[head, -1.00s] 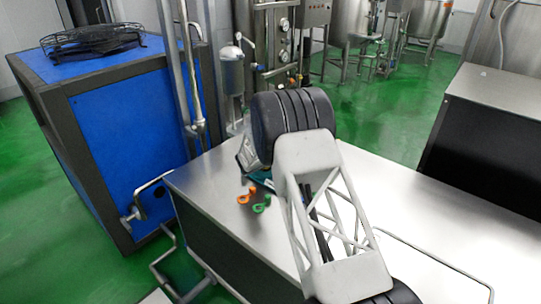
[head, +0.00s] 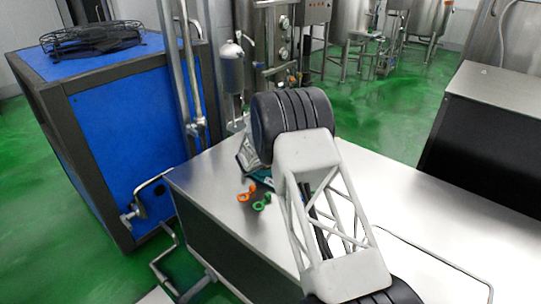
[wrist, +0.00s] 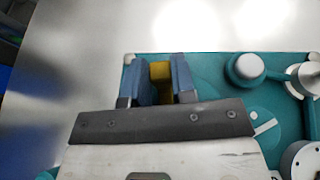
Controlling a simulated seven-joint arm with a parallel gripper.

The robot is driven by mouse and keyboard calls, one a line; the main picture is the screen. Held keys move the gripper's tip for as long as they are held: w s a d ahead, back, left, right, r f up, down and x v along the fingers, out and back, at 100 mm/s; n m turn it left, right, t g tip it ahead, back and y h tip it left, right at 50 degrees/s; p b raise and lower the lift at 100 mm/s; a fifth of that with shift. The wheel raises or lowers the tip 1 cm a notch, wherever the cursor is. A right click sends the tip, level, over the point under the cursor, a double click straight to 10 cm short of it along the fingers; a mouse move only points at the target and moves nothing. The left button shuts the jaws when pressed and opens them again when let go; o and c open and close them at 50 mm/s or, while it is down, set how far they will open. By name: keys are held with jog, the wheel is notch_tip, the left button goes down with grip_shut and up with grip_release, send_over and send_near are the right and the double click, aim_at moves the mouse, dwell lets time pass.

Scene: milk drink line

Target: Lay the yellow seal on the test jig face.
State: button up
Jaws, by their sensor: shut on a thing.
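In the wrist view my gripper (wrist: 160,84) has its blue fingers shut on the yellow seal (wrist: 160,71), seen as a narrow yellow piece between them. The teal test jig (wrist: 214,64) lies under and to the right of the fingers, with a round clamp-like knob on it. The fingers are over the jig's left part; I cannot tell whether the seal touches the jig face. In the head view my arm hides the seal and most of the jig; only a teal sliver (head: 264,178) shows.
An orange seal-like piece (head: 246,193) and a green one (head: 261,202) lie on the steel table (head: 215,195), left of the arm. A grey knob (wrist: 248,66) and white round parts stand on the jig's right.

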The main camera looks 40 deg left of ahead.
jog(key=shift+f, duration=0.1)
jog(key=o, duration=1)
jog(key=shift+s, duration=0.15)
jog(key=shift+v, duration=3.75)
